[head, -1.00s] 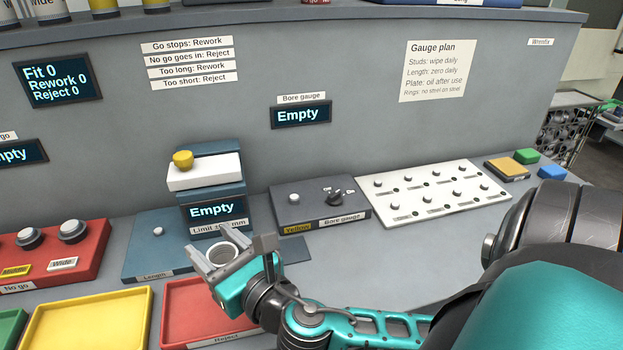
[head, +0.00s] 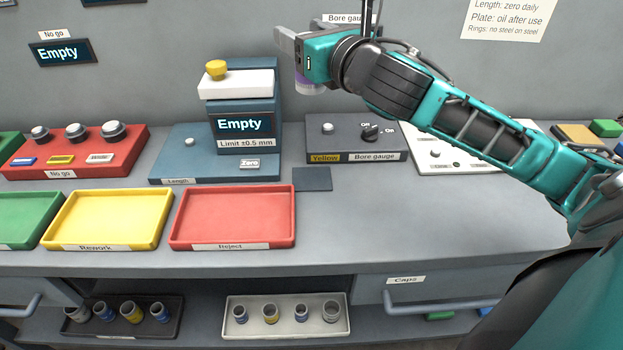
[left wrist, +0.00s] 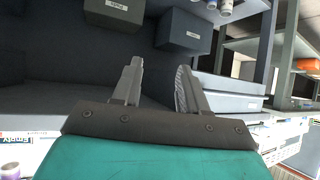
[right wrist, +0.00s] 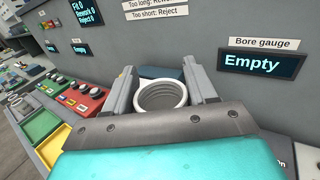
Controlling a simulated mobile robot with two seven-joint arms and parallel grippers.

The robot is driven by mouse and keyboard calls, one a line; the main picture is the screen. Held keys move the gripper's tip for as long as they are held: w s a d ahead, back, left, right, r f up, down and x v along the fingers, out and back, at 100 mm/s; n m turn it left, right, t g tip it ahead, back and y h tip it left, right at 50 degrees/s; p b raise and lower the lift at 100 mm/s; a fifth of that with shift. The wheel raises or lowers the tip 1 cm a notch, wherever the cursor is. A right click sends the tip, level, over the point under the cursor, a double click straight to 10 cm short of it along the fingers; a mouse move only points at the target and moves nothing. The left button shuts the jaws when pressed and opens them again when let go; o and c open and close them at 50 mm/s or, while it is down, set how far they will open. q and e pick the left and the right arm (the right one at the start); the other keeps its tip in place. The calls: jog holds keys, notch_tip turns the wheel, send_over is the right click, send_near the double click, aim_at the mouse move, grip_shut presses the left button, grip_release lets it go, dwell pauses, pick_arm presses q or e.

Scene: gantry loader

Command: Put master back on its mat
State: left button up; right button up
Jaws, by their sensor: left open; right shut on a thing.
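My right gripper (head: 290,48) is shut on the master, a grey metal ring with a purple band (head: 309,84), raised above the bench in front of the back panel. In the right wrist view the ring (right wrist: 161,96) sits between the two fingers, its round opening showing. A small dark square mat (head: 312,179) lies bare on the bench, right of the length gauge and in front of the bore gauge; the ring is well above it. My left gripper (left wrist: 157,78) is open and empty in the left wrist view, with dark boxes beyond it.
The length gauge (head: 175,165) and the bore gauge (head: 350,156) flank the mat's back. The red reject tray (head: 232,215) is to its left. Bench front to the right of the mat is clear. A low shelf holds trays of rings (head: 287,333).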

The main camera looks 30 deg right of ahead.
notch_tip(320, 180, down, 19)
jog(key=b, duration=0.6)
jog(key=shift+b, duration=0.4)
jog(key=shift+f, duration=0.45)
jog(key=o, duration=1.5)
jog(key=shift+c, duration=0.2)
pick_arm(q)
jog(key=shift+h, duration=0.5)
jog(key=d+f, duration=0.1)
jog(key=w+d+f, duration=0.1)
jog(key=f, duration=0.1)
jog(key=shift+w+d+f, duration=0.15)
jog(key=shift+d+f, duration=0.05)
jog(key=shift+d, duration=0.1)
